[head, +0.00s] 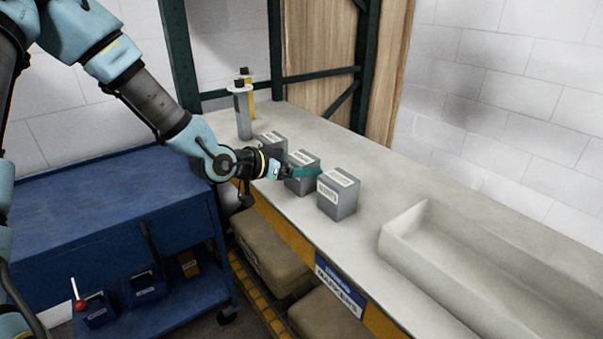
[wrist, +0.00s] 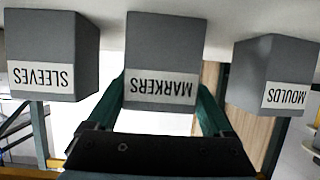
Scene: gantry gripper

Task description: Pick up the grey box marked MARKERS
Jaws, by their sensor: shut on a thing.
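The grey box marked MARKERS (wrist: 165,55) is in the middle of the wrist view, its label upside down. In the head view it is the middle of three grey boxes on the pale shelf top (head: 302,187). My gripper (wrist: 162,88) has one green finger on each side of this box and is shut on it. In the head view my gripper (head: 303,172) reaches in from the left and partly covers the box. The box looks upright. I cannot tell whether its base touches the shelf top.
A grey SLEEVES box (wrist: 50,50) and a grey MOULDS box (wrist: 275,70) stand close on either side. Capped bottles (head: 242,112) stand at the far end of the pale shelf top (head: 420,165). A pale trough (head: 405,222) is at right. A blue cart (head: 90,205) stands at left.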

